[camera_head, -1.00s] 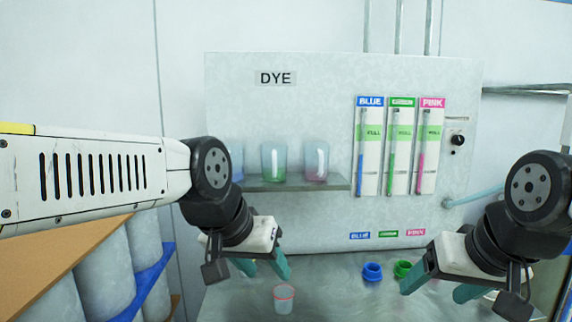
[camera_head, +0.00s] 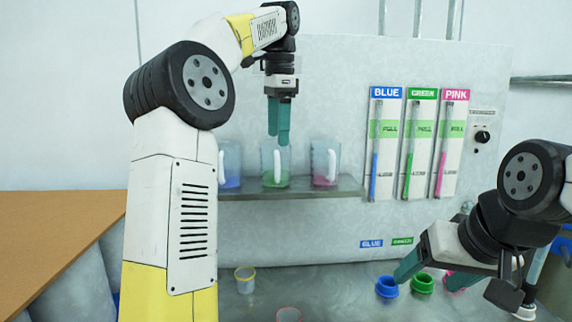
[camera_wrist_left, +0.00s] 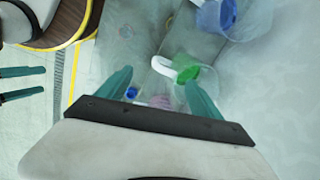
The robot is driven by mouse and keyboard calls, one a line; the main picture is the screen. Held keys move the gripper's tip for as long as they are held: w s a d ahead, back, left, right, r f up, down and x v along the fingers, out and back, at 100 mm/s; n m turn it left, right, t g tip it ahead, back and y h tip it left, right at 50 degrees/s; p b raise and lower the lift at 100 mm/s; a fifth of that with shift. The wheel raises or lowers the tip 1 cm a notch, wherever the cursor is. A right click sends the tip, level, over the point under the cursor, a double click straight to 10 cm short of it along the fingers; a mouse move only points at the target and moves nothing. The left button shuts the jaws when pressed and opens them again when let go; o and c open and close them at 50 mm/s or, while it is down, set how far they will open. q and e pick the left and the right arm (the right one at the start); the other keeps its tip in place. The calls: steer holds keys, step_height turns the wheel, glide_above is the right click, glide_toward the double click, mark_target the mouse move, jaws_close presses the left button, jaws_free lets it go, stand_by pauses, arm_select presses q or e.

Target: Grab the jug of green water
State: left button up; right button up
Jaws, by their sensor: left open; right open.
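The jug of green water (camera_head: 268,177) stands upright on the wall shelf, between the blue and pink jugs, its white handle facing me. My left gripper (camera_head: 279,140) points down, its open fingers overlapping the top of the green jug in the head view. In the left wrist view, the green jug (camera_wrist_left: 187,73) and its handle lie between and beyond the open fingers (camera_wrist_left: 160,78). No contact shows, and I cannot tell the exact gap. My right gripper (camera_head: 430,275) is open and empty, low at the right in front of the panel.
The blue jug (camera_head: 231,170) and pink jug (camera_head: 322,165) stand close on either side on the shelf (camera_head: 300,190).

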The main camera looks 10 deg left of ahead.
mark_target(275, 152)
arm_select(q)
steer(key=shift+w+a, duration=0.25)
steer(key=shift+w, duration=0.15)
steer(key=shift+w+f, duration=0.1)
steer(key=shift+f, duration=0.2)
steer(key=shift+w+a+f, duration=0.1)
steer(key=shift+a+f, duration=0.1)
steer(key=shift+f, duration=1.6)
steer(key=shift+a+f, duration=0.15)
steer(key=shift+f, duration=1.6)
jaws_close()
